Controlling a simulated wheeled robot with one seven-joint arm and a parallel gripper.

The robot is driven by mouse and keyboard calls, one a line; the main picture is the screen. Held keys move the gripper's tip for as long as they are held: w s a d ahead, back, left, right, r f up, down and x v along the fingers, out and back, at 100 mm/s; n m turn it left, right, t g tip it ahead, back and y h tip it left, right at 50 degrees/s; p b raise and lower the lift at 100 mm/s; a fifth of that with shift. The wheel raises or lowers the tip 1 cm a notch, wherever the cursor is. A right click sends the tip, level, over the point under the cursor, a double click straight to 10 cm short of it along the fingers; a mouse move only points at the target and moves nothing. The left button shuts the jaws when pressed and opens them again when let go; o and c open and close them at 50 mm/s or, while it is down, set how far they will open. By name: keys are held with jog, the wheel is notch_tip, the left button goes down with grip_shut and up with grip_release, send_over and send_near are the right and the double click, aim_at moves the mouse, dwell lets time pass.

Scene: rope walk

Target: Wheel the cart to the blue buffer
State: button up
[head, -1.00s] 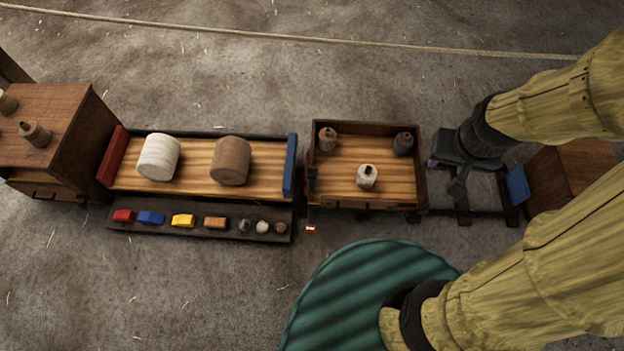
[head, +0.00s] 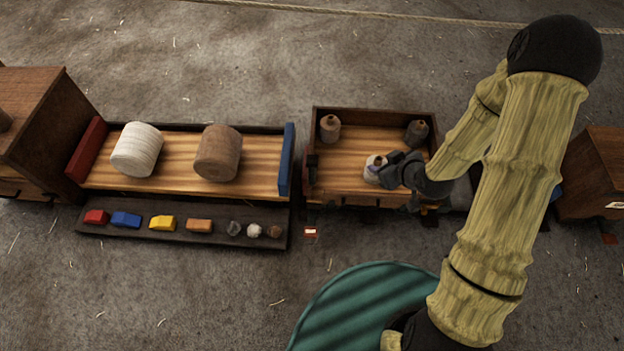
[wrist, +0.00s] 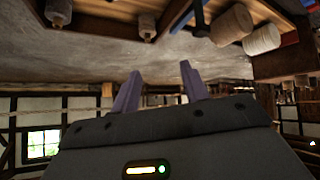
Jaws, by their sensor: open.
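The cart (head: 338,180) is a wooden tray with dark rims in the middle of the head view. It carries a white bottle (head: 374,168) near its front and two darker bottles, (head: 330,130) and (head: 417,134), at the back. My gripper (head: 392,168) is over the right part of the cart, close beside the white bottle; contact cannot be told. Its two fingers stand apart and empty in the wrist view (wrist: 160,92). A small part of a blue pad (head: 556,193) shows at the right box, mostly hidden behind my arm. The ground between it and the cart is also largely covered.
Left of the cart, a wooden bed holds a white spool (head: 137,149) and a brown spool (head: 218,153) between a red end board (head: 87,149) and a blue one (head: 287,158). A dark shelf (head: 180,241) carries small coloured blocks. Wooden boxes stand at both ends.

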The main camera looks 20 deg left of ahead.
jog(key=s+a+f+n+t+y+b, duration=0.1)
jog(key=a+f+y+b, duration=0.1)
jog(key=a+f+b, duration=0.45)
jog(key=s+a+f+t+y+b, duration=0.1)
jog(key=f+y+b, duration=0.25)
jog(key=f, duration=0.55)
jog(key=m+t+y+b, duration=0.2)
jog(key=t+b, duration=0.1)
jog(key=b, duration=0.5)
send_near(314, 172)
jog(key=v, duration=0.6)
jog(key=shift+s+a+f, duration=0.1)
jog(key=shift+s, duration=0.05)
jog(key=b+x, duration=0.5)
jog(key=x, duration=1.1)
jog(key=shift+w+b, duration=0.25)
jog(key=shift+b, duration=0.1)
jog(key=shift+w+a, duration=0.4)
jog(key=shift+w, duration=0.05)
